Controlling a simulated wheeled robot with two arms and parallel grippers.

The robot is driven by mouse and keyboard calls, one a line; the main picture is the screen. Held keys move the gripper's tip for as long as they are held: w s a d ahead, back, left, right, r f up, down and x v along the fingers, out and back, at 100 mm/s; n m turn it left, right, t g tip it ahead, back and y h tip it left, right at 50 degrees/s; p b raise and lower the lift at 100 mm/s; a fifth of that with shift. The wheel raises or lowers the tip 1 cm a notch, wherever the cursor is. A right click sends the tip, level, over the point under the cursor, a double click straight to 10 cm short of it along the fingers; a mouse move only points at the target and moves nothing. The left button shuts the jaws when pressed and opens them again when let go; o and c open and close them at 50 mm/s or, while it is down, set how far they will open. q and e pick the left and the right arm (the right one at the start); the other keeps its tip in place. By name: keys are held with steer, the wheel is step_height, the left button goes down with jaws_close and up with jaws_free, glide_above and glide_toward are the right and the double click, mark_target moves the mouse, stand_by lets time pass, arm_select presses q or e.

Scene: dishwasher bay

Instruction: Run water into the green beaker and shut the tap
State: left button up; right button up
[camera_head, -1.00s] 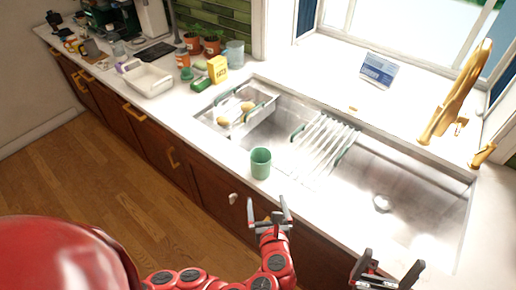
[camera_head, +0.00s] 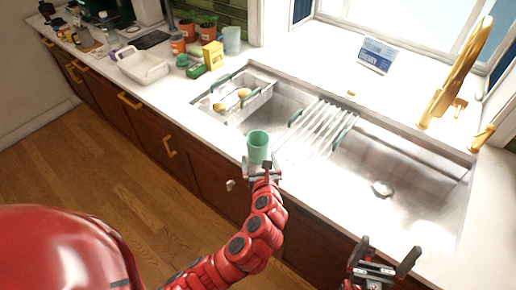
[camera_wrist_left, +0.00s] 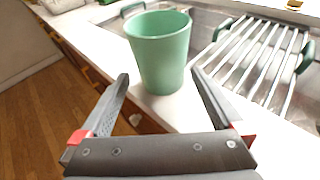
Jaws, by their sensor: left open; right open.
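The green beaker (camera_head: 258,146) stands upright on the counter's front strip, beside the sink. It also shows in the left wrist view (camera_wrist_left: 160,52), where its inside looks empty. My left gripper (camera_head: 262,168) is open just in front of the beaker. In the left wrist view its fingers (camera_wrist_left: 160,85) point at the beaker, one to each side, with a gap left on both sides. My right gripper (camera_head: 390,257) is open and empty near the front edge at lower right. The golden tap (camera_head: 455,80) stands behind the sink at right, with a golden handle (camera_head: 482,137) beside it.
The steel sink (camera_head: 400,215) has a drain at right. A roll-up rack (camera_head: 318,130) lies across its middle and a colander (camera_head: 243,95) with yellow items sits at its left. A white tray (camera_head: 144,66) and a yellow box (camera_head: 212,55) stand further left. A blue-white card (camera_head: 376,55) leans behind.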

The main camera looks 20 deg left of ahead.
mark_target(257, 145)
arm_select(q)
steer(key=shift+w+a+r+p, duration=0.1)
steer(key=shift+w+a+p, duration=0.2)
steer(key=shift+w+p, duration=0.25)
steer(key=p+x, duration=0.1)
steer(key=x, duration=0.2)
steer(key=shift+w, duration=0.45)
steer(key=c, duration=1.1)
steer(key=shift+c, duration=0.2)
